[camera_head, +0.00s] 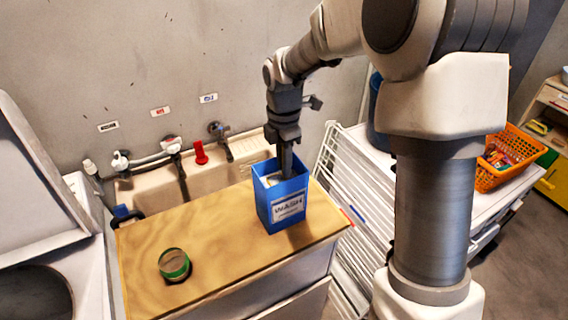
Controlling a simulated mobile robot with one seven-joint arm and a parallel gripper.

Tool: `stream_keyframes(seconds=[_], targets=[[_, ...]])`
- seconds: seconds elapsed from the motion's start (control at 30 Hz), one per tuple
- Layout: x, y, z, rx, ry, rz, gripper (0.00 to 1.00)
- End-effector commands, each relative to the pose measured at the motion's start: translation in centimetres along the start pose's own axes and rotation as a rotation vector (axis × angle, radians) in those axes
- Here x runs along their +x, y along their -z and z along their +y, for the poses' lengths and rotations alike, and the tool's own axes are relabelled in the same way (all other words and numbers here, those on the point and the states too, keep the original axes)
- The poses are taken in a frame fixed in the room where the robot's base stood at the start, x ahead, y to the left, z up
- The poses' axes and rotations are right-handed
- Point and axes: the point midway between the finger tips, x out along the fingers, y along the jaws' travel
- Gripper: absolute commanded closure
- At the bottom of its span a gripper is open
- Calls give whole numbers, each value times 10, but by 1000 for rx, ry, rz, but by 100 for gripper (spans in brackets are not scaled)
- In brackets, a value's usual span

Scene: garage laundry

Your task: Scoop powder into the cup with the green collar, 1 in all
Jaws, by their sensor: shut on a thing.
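The blue box (266,207) with a "WASH" label stands upright and open-topped on the wooden worktop. My gripper (287,168) points down at the box's opening, and its fingers reach in at the top. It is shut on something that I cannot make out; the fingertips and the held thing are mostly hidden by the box. Some pale content shows inside the box rim. The cup with the green collar (174,263) stands on the worktop at the front left, well apart from my gripper. I cannot tell what is inside it.
The wooden worktop (215,235) is clear between cup and box. A sink (150,195) with taps and a red object (200,153) lies behind. A white drying rack (350,190) stands close right of the worktop. An orange basket (505,160) sits further right.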

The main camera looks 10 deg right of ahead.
Motion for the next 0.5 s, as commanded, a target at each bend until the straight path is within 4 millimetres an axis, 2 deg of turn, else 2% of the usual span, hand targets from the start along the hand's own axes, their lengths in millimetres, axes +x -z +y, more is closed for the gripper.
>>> stream_keyframes(seconds=[0.03, 0.5], targets=[[-10, 0, 0, 0, -1, 0, 100], [-57, 0, 0, 1, -1, -1, 100]])
